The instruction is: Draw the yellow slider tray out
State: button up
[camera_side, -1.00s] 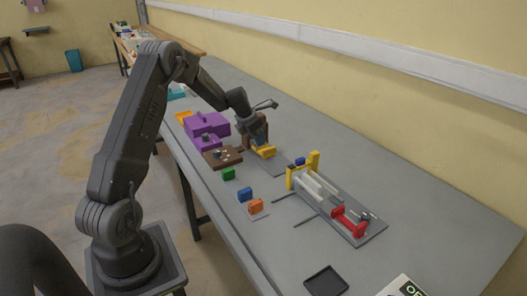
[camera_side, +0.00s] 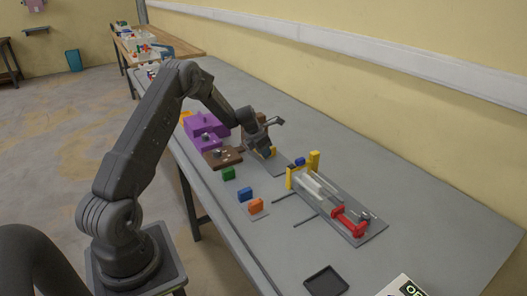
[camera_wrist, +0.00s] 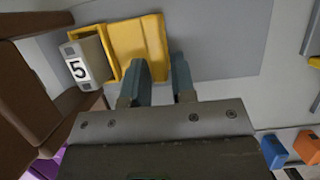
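The yellow slider tray (camera_wrist: 124,35) shows in the wrist view, beside a pale block (camera_wrist: 88,60) marked 5. In the side view only a bit of the yellow tray (camera_side: 273,151) shows past my gripper (camera_side: 264,158). My gripper (camera_wrist: 160,75) has its two fingers apart with a visible gap. The left finger overlaps the tray's near right part in the picture, and the right finger is just outside its right edge. I cannot tell whether either finger touches the tray.
Brown blocks (camera_wrist: 30,90) stand close on the left in the wrist view. A purple stepped block (camera_side: 205,125) is left in the side view. Green (camera_side: 228,174), blue (camera_side: 245,195) and orange (camera_side: 256,206) blocks stand nearer. A fixture with a red part (camera_side: 350,222) is at right.

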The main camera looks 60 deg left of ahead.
aim_at(278, 168)
grip_shut()
jog(key=d, duration=0.7)
jog(key=shift+d, duration=0.35)
jog(key=shift+o, duration=1.7)
grip_release()
jog(key=shift+r, duration=0.15)
